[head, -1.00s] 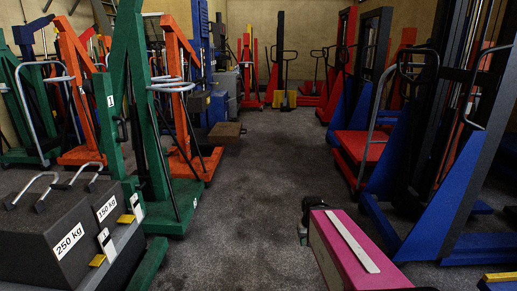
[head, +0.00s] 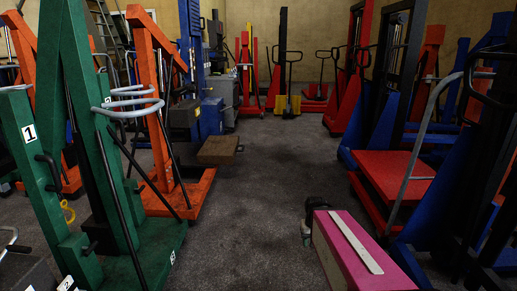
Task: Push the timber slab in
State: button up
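A brown, flat block (head: 219,150), which looks like the timber slab, is left of centre in the head view. It sticks out from the left row of lifting gear into the aisle, beyond the orange crane. What bears it, and how far it reaches back, is hard to see in the dark. A pink part with a white strip, low on the right, seems to be my own body, with a dark piece at its far end. I make out no gripper fingers, and nothing of mine is near the slab.
A green crane (head: 125,245) and an orange crane (head: 180,190) stand close on the left, legs on the floor. A red platform trolley (head: 395,170) and blue stackers line the right. The grey floor (head: 270,180) between is clear to the yellow-and-black truck (head: 287,103) at the back.

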aim_at(216, 150)
jog(key=i, duration=1.8)
jog(key=i+l+u, duration=0.1)
jog(key=i+u, duration=0.15)
jog(key=i, duration=0.3)
jog(key=i+l+u, duration=0.25)
jog(key=i, duration=0.35)
jog(key=i+l+u, duration=0.25)
jog(key=i, duration=0.3)
jog(key=i+l+u, duration=0.25)
jog(key=i+l, duration=0.15)
jog(key=i, duration=0.1)
